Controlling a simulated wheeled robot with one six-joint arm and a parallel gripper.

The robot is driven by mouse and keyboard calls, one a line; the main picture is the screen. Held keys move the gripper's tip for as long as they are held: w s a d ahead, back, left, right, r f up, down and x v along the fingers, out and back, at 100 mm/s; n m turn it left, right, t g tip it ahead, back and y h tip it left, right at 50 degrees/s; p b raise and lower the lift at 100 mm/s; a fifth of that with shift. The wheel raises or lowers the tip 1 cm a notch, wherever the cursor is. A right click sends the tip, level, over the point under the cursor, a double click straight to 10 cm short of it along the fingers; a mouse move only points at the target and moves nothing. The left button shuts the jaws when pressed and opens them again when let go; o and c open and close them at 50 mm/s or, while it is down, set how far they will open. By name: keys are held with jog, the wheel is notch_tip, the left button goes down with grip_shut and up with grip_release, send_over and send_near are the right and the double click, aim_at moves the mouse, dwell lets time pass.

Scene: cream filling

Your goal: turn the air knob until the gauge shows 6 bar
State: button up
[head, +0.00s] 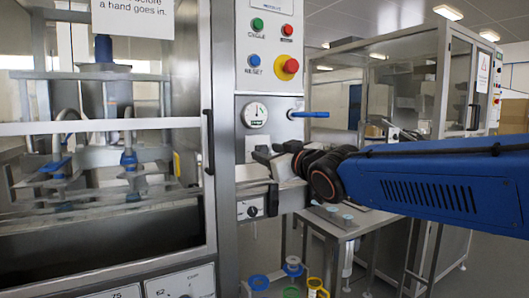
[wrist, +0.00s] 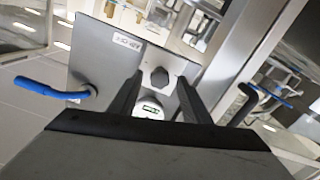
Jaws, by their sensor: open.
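The round white pressure gauge (head: 255,114) is on the steel column, below the buttons. Its needle points roughly upward, but I cannot read the value. In the wrist view, which is turned over, part of the gauge (wrist: 151,108) shows between my fingers. A dark faceted knob (wrist: 160,76), which looks like the air knob, sits beyond the gauge there. My gripper (wrist: 157,80) is open, with one finger on each side of the knob in that picture. I cannot tell whether they touch it.
A blue lever handle (head: 308,114) sticks out right of the gauge. A red emergency button (head: 287,66) and a blue reset button (head: 254,60) are above. A guard door with a black handle (head: 208,140) stands at left. A small table (head: 345,222) is below my arm.

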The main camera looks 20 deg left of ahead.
jog(key=shift+x, duration=1.4)
jog(key=c, duration=1.1)
jog(key=shift+o, duration=0.2)
jog(key=shift+m, duration=0.3)
